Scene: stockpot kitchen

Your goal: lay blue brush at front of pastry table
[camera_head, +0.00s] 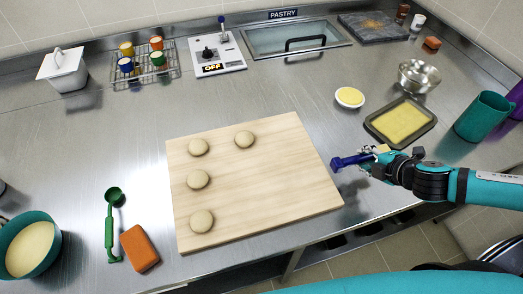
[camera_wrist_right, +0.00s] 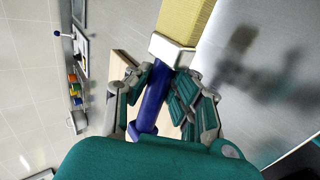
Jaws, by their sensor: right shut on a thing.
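A blue brush (camera_head: 350,161) is held in my right gripper (camera_head: 376,167) near the right edge of the wooden board. In the right wrist view, its blue handle (camera_wrist_right: 153,104) runs between the fingers of my right gripper (camera_wrist_right: 169,85), with a white ferrule and yellow bristles beyond them. The brush is over the steel pastry table (camera_head: 270,85); whether it touches the surface I cannot tell. My left gripper is not in view.
The wooden board (camera_head: 265,190) carries several dough balls. A green scoop (camera_head: 110,225) and orange block (camera_head: 139,248) lie front left. Bare steel lies between board and front edge.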

